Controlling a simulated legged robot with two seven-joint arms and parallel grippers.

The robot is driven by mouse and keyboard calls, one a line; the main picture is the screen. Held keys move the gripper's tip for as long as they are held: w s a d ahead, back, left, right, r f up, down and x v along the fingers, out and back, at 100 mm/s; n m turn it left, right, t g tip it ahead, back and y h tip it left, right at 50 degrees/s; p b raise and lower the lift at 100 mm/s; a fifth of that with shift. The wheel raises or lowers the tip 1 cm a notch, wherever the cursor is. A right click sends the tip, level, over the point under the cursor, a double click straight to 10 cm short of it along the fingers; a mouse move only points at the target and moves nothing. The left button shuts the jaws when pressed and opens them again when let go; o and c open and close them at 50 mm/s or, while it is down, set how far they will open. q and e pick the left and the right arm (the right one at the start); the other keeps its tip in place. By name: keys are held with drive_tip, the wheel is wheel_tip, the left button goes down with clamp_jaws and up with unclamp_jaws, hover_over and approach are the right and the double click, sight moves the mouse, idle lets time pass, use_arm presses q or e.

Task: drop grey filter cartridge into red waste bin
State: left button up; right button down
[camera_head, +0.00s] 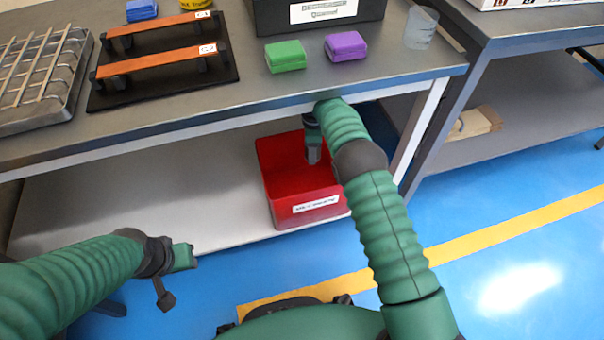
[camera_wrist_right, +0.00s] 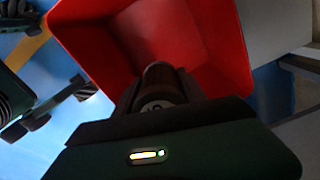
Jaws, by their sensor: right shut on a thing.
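The red waste bin (camera_head: 275,185) stands on the lower shelf under the bench, with a white label on its front. It also shows in the right wrist view (camera_wrist_right: 95,45), open side towards the camera. My right gripper (camera_head: 313,152) reaches in under the bench edge and is over the bin opening. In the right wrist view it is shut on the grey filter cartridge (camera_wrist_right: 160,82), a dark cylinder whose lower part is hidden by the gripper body. In the head view the cartridge cannot be made out. My left gripper (camera_head: 178,275) hangs low at the left, away from the bin; its jaws are unclear.
The bench front edge (camera_head: 220,124) runs just above the bin. On the bench are a green block (camera_head: 286,56), a purple block (camera_head: 346,46), a black box (camera_head: 270,20), a clear cup (camera_head: 420,28) and orange bars (camera_head: 150,66). The shelf (camera_head: 150,195) left of the bin is clear.

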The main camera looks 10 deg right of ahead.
drive_tip(key=shift+w+r, duration=0.25)
drive_tip(key=shift+w, duration=0.15)
drive_tip(key=shift+f, duration=0.15)
wheel_tip(320, 180, down, 6)
drive_tip(key=b, duration=0.5)
drive_tip(key=shift+w+a, duration=0.1)
drive_tip(key=shift+a, duration=0.05)
drive_tip(key=c, duration=0.6)
unclamp_jaws()
